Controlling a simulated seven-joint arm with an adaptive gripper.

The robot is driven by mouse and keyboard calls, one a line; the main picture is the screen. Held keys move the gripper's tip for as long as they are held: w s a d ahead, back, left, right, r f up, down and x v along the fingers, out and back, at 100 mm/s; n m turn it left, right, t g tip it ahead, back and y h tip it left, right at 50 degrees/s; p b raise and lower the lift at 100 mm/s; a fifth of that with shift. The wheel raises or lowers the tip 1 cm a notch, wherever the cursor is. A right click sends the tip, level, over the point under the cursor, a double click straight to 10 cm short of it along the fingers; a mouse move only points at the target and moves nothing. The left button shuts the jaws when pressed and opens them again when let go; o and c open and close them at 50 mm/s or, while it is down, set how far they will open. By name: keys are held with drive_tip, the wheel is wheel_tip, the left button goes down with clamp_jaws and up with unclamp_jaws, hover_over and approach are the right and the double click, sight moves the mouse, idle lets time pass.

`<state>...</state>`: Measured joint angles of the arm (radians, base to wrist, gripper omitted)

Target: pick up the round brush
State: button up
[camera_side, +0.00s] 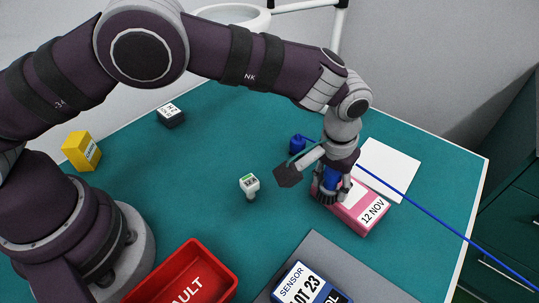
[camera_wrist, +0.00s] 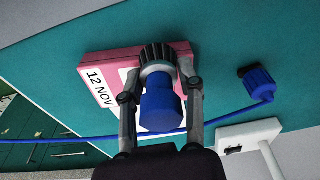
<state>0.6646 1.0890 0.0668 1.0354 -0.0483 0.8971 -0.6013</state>
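The round brush, with a blue handle (camera_side: 331,178) and a dark ribbed head, stands roughly upright at the pink box (camera_side: 353,217) labelled "12 NOV". In the wrist view the blue handle (camera_wrist: 161,108) points toward the camera, with a grey collar and the dark ribbed head beyond it. My gripper (camera_wrist: 161,72) points down with one finger on each side of the brush. The fingers lie close to it; whether they press on it is unclear. In the side view my gripper (camera_side: 329,188) partly covers the brush, and the head's lower end is hard to make out.
A blue plug (camera_side: 298,144) and blue cable (camera_side: 410,202) lie close by. A white sheet (camera_side: 388,168), a white-headed item (camera_side: 249,184), a red bin (camera_side: 190,280), a grey mat (camera_side: 370,282) and a sensor box (camera_side: 310,286) surround the work.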

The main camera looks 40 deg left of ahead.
clamp_jaws()
drive_tip(key=shift+r, duration=0.5)
drive_tip(key=r, duration=0.2)
drive_tip(key=shift+s+a+r, duration=0.15)
drive_tip(key=shift+s+r, duration=0.05)
drive_tip(key=shift+r, duration=0.2)
drive_tip(key=s+a+r, duration=0.2)
drive_tip(key=s+a, duration=0.6)
drive_tip(key=s, duration=0.5)
drive_tip(key=w+d, duration=0.2)
drive_tip(key=w, duration=0.2)
drive_tip(key=w+d+f, duration=0.1)
drive_tip(key=w+d, duration=0.2)
drive_tip(key=w, duration=0.2)
drive_tip(key=w+d+f, duration=0.1)
drive_tip(key=w+d, duration=0.2)
drive_tip(key=w, duration=0.1)
drive_tip(key=shift+w+d, duration=0.1)
drive_tip(key=shift+w, duration=0.05)
drive_tip(key=shift+f, duration=1.75)
